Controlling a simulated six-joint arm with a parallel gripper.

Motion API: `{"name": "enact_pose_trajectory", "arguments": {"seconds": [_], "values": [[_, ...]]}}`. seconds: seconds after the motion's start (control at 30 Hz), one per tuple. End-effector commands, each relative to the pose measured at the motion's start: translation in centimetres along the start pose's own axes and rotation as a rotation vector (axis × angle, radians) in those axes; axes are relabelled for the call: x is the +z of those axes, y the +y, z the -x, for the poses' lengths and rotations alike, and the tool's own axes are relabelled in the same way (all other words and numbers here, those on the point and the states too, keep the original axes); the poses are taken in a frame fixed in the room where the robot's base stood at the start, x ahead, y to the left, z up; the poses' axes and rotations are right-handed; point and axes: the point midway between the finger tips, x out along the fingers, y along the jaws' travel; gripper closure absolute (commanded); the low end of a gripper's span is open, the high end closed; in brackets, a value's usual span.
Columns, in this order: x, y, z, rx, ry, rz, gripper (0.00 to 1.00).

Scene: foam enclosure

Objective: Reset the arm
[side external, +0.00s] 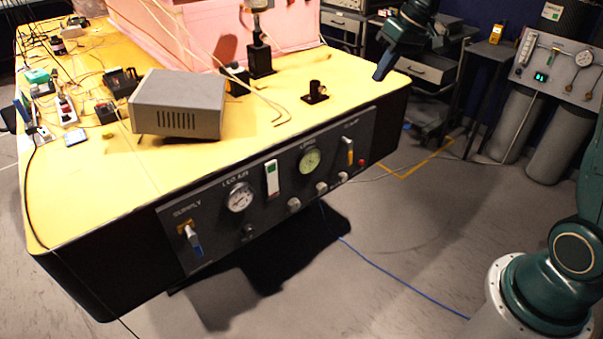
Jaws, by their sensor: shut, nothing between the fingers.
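My gripper (382,74) hangs at the upper right of the side external view, at the end of my dark green arm. Its fingers point down and slightly left, close to the right end of the yellow bench top (340,75) in the picture. The fingers are together and hold nothing that I can see. I cannot tell how high they are above the bench. My arm's base is at the lower right; the links between it and the wrist are mostly out of frame.
A grey metal box (180,104), a small black mount (315,92) and a black post (261,58) stand on the bench. A pink foam wall (290,22) rises behind. The front panel (270,185) carries gauges and valves. Cables and small devices crowd the left; open floor lies right.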

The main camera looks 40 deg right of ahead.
Motion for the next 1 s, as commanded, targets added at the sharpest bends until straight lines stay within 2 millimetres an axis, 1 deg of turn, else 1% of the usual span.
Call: {"name": "enact_pose_trajectory", "arguments": {"seconds": [0.03,0.2,0.37,0.5,0.73,1.0], "values": [[0.7,-1.1,0.9,0.011,0.007,0.008,1.0],[3.2,-3.8,3.1,0.046,0.023,0.022,1.0],[6.0,-5.9,4.9,0.078,0.039,0.033,1.0],[8.7,-7.4,6.2,0.104,0.056,0.042,1.0],[13.6,-9.2,7.8,0.142,0.084,0.054,1.0],[19.5,-10.1,8.8,0.181,0.121,0.066,1.0]]}}
